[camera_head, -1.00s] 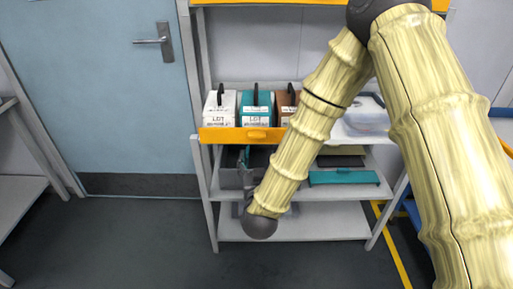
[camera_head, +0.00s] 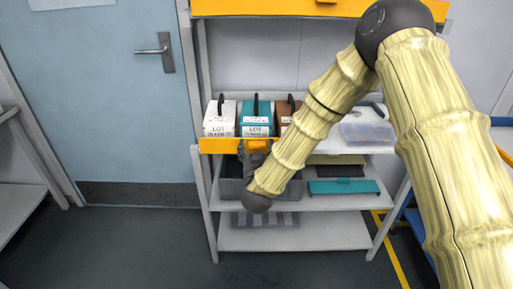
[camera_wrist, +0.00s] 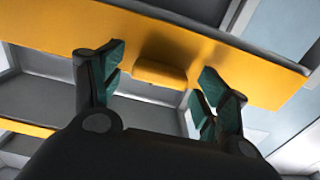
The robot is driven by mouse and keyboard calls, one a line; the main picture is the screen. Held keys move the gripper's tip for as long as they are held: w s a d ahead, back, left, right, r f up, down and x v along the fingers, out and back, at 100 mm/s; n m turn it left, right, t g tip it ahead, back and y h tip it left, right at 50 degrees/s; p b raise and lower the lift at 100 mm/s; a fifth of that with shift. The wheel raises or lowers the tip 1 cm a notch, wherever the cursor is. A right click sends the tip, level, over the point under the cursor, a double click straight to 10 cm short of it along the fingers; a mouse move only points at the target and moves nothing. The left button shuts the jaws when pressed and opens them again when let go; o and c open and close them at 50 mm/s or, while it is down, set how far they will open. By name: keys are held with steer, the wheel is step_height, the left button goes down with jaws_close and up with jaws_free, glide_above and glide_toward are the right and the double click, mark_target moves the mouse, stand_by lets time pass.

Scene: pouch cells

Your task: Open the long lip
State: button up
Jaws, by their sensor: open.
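A yellow lip (camera_head: 222,146) runs along the front of the shelf with the boxes; its right end is hidden behind my arm. It carries a small yellow tab (camera_head: 257,145). In the wrist view a yellow lip (camera_wrist: 215,50) crosses the picture with its tab (camera_wrist: 160,72) between my fingers. My gripper (camera_wrist: 160,85) is open, with teal finger pads on either side of the tab and apart from it. In the head view my gripper (camera_head: 254,160) is just below the tab, partly hidden by my wrist. A second, longer-looking yellow lip (camera_head: 270,9) spans the top shelf.
White, teal (camera_head: 257,118) and brown boxes with black handles stand behind the lower lip. A clear bin (camera_head: 368,133) is to their right. A grey bin (camera_head: 232,188) and teal tray (camera_head: 343,187) sit on the shelf below. A door (camera_head: 115,110) is at left.

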steer(key=shift+w, duration=0.2)
steer(key=c, duration=1.5)
steer(key=shift+o, duration=0.2)
step_height(320, 180, down, 6)
steer(key=b, duration=0.2)
steer(key=shift+f+b, duration=0.25)
steer(key=shift+b, duration=0.1)
steer(key=o, duration=1.5)
steer(key=shift+c, duration=0.2)
